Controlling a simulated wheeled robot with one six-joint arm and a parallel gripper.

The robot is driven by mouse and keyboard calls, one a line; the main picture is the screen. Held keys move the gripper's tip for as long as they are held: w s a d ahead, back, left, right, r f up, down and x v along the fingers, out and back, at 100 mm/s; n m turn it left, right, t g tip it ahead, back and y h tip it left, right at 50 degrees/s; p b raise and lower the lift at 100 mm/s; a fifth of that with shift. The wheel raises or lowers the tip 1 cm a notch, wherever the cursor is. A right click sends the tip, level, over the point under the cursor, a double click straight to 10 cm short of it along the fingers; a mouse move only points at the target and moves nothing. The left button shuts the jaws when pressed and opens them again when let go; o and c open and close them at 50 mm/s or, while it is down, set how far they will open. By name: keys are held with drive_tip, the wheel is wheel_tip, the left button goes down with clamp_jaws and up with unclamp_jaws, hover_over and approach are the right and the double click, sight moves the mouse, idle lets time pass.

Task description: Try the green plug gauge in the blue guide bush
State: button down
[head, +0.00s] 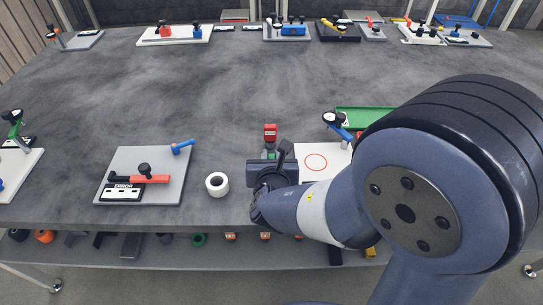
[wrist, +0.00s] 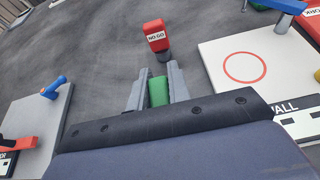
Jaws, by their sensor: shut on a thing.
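My gripper (wrist: 158,92) is shut on the green plug gauge, whose green body (wrist: 158,91) shows between the two grey fingers. In the head view a bit of green (head: 270,155) shows at my gripper (head: 270,160), low over the front of the table. The gauge's far end is hidden. I cannot make out a blue guide bush for certain. A blue cylindrical part (head: 182,147) sits at the corner of the left grey plate, and it also shows in the wrist view (wrist: 53,87).
A red NO-GO block (wrist: 155,36) with a dark pin is just beyond my fingertips. A white ring (head: 217,184) lies left of my gripper. Left is a grey plate (head: 120,160) with a red-handled clamp. Right are a white board (head: 335,158) with a red circle and a green tray (head: 365,110).

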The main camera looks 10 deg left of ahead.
drive_tip(key=shift+f+b, duration=0.6)
drive_tip(key=c, duration=1.3)
unclamp_jaws()
drive_tip(key=shift+o, duration=0.2)
drive_tip(key=p+v, duration=0.1)
drive_tip(key=v, duration=0.9)
drive_tip(key=shift+s+d, duration=0.15)
drive_tip(key=shift+s, duration=0.25)
drive_tip(key=shift+r, duration=0.1)
